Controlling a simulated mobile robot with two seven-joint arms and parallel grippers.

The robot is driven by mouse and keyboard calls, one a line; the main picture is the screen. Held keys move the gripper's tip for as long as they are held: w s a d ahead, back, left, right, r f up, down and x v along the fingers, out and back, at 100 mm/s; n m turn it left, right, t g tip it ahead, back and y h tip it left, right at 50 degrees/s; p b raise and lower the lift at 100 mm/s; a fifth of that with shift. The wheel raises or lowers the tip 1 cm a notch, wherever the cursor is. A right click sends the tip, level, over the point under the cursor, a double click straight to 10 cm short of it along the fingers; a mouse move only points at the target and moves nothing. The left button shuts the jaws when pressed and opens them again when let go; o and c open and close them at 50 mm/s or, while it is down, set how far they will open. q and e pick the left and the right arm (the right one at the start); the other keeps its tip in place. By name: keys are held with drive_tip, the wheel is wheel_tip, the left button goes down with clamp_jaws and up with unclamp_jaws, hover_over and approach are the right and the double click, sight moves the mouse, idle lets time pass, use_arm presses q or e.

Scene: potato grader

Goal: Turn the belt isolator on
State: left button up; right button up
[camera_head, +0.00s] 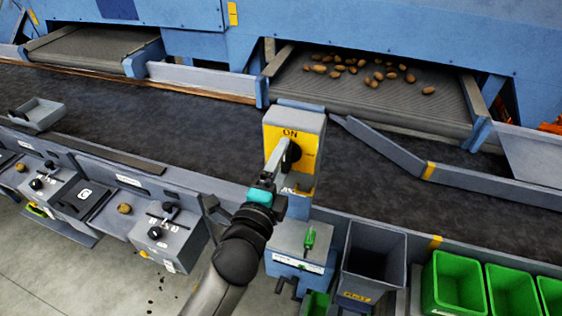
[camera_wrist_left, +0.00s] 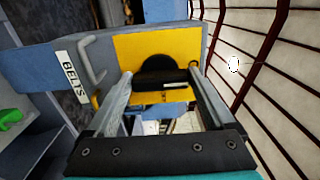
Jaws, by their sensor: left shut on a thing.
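The belt isolator is a grey box with a yellow plate (camera_head: 308,160), mounted beside the dark conveyor belt. "ON" is printed at the top of the plate in the head view. Its black rotary handle (camera_head: 293,152) sits on the plate. In the left wrist view the yellow plate (camera_wrist_left: 188,47) faces me, and the black handle (camera_wrist_left: 160,78) lies between my fingers. My left gripper (camera_head: 279,158) is shut on the handle; its fingers also show in the left wrist view (camera_wrist_left: 162,85). The fingers partly hide the handle in the head view, and its exact angle is hard to tell there. My right gripper is not in view.
A "BELTS" label (camera_wrist_left: 70,78) and a bent grey bar (camera_wrist_left: 94,62) are beside the plate. Grey control boxes (camera_head: 165,240) line the left. Potatoes (camera_head: 378,76) lie on the far conveyor.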

use_arm(q)
drive_tip(key=shift+r, duration=0.1)
idle(0.3)
drive_tip(key=o, duration=1.1)
drive_tip(key=shift+w, duration=0.1)
drive_tip(key=shift+b+v, duration=1.55)
drive_tip(key=shift+v, duration=6.1)
